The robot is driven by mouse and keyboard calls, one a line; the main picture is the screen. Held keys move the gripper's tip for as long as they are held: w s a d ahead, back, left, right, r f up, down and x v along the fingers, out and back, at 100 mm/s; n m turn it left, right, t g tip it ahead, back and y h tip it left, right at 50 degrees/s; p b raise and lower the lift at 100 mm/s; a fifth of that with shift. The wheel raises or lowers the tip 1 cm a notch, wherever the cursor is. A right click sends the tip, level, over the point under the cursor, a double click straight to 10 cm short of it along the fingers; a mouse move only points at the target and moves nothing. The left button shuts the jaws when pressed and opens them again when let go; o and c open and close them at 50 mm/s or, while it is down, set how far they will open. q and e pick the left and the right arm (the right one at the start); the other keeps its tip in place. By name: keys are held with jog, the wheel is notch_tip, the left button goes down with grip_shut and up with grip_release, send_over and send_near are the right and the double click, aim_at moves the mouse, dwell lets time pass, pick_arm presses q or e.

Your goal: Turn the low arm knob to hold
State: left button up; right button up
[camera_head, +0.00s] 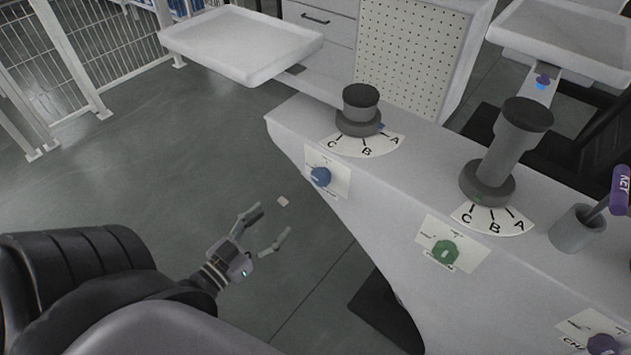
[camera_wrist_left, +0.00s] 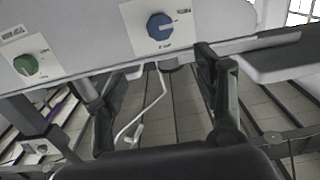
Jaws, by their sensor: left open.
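A blue knob (camera_head: 320,176) sits on a white label plate on the front of the white console, below the shorter dark column (camera_head: 359,108). A green knob (camera_head: 445,251) sits further right, below the taller column (camera_head: 506,150). A purple knob (camera_head: 603,344) is partly cut off at the bottom right. Label text is too small to read. My left gripper (camera_head: 267,226) is open and empty, left of and below the blue knob and apart from it. In the left wrist view, the blue knob (camera_wrist_left: 160,26) is above the open fingers (camera_wrist_left: 150,72), the green knob (camera_wrist_left: 26,65) left. My right gripper is out of view.
The white console (camera_head: 380,215) slopes along the right side, with A-B-C dials around both columns. White trays (camera_head: 240,42) extend behind it. A grey cup (camera_head: 577,230) holds a purple KEY tool (camera_head: 620,188). Open grey floor (camera_head: 180,130) lies left, with wire fencing beyond.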

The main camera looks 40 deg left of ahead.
pick_arm(q)
send_near(318, 178)
jog(key=w, duration=0.9)
jog(key=shift+d, duration=0.25)
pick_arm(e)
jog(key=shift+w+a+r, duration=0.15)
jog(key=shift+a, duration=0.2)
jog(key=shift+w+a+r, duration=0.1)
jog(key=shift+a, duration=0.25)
pick_arm(q)
jog(key=shift+c, duration=0.4)
jog(key=c, duration=1)
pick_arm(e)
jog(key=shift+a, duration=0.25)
